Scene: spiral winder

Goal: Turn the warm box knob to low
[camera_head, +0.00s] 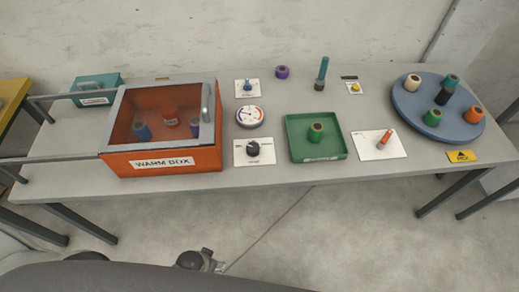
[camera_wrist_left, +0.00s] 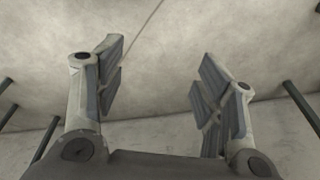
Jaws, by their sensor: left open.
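The warm box (camera_head: 175,161) is an orange box with a clear lid, labelled WARM BOX, on the left half of the table. A black knob (camera_head: 253,149) sits on a white plate (camera_head: 240,159) just right of the box; its small markings are too small to read. A round dial gauge (camera_head: 249,116) lies behind it. My left gripper (camera_head: 208,260) is low in the head view, in front of the table and well apart from the knob. In the left wrist view its two fingers (camera_wrist_left: 165,88) are spread with nothing between them. My right gripper is not seen.
Further right are a plate with a red-tipped switch (camera_head: 385,138) and a blue turntable (camera_head: 402,107) with several spools. The table's front edge (camera_head: 280,184) lies between my gripper and the knob.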

